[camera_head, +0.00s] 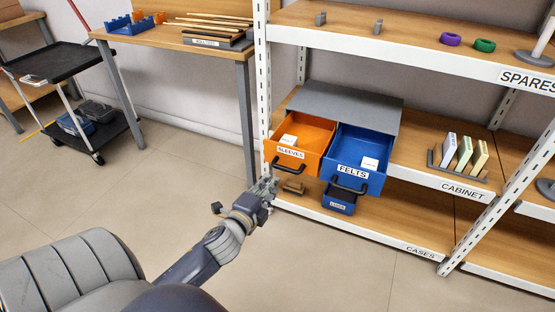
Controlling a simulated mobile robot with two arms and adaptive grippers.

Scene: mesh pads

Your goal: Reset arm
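My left gripper (266,188) is at the end of my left arm, which comes in from the lower left. It is beside the shelf's front post, low and left of the orange drawer (302,161) labelled SLEEVES. The fingers are small and bunched in the view, so I cannot tell whether they are open or shut. I see nothing clearly held in them. The orange drawer and the blue drawer (358,158) labelled FELTS are both pulled out, each with a small white item inside. My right gripper is out of view.
The drawers are in a grey-topped cabinet (345,108) on the shelving. A workbench (190,38) and a black cart (62,68) stand at left. The floor (330,265) in front is clear.

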